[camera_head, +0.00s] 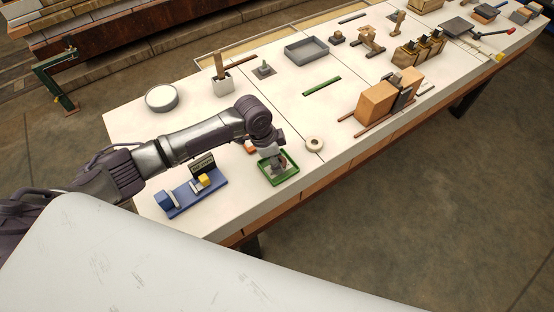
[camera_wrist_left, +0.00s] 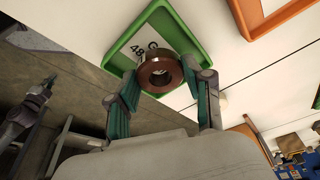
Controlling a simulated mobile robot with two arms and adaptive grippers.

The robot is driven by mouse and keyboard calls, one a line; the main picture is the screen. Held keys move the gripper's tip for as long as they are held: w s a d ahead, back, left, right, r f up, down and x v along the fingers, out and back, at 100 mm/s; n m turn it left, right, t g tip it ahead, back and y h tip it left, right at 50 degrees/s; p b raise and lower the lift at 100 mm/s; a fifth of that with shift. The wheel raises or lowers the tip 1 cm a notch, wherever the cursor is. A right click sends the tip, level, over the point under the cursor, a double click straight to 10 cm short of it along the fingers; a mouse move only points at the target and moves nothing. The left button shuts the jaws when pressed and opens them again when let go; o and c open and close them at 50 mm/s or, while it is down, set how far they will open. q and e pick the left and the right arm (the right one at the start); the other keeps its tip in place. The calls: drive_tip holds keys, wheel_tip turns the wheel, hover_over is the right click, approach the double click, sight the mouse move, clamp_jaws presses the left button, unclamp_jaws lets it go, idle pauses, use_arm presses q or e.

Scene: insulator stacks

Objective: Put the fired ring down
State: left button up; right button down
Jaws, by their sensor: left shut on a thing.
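The fired ring (camera_wrist_left: 160,73) is brown and glossy with a round hole. My left gripper (camera_wrist_left: 158,85) is shut on it, a finger at each side. The ring is over the green tray (camera_wrist_left: 124,45), which has a white label with dark print, partly hidden by the ring. I cannot tell whether the ring touches the tray. In the head view my left gripper (camera_head: 270,160) points down over the green tray (camera_head: 283,181) and mostly hides the ring. A dark arm shape, probably my right arm, shows at the left edge of the wrist view; its jaws are unclear.
A pale ring (camera_head: 314,144) lies right of the green tray. A blue stand (camera_head: 197,199) with a yellow part is to the left. An orange tray (camera_wrist_left: 270,17) is beside the green one. A round dish (camera_head: 162,98) and wooden blocks (camera_head: 376,103) stand farther off.

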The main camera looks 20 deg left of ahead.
use_arm(q)
drive_tip(key=shift+f, duration=0.55)
drive_tip(key=o, duration=0.9)
drive_tip(key=shift+f, duration=0.15)
drive_tip(key=shift+c, duration=0.2)
drive_tip(key=shift+r, duration=0.25)
drive_tip(key=v, duration=1.2)
drive_tip(key=shift+f, duration=0.1)
drive_tip(key=shift+s, duration=0.1)
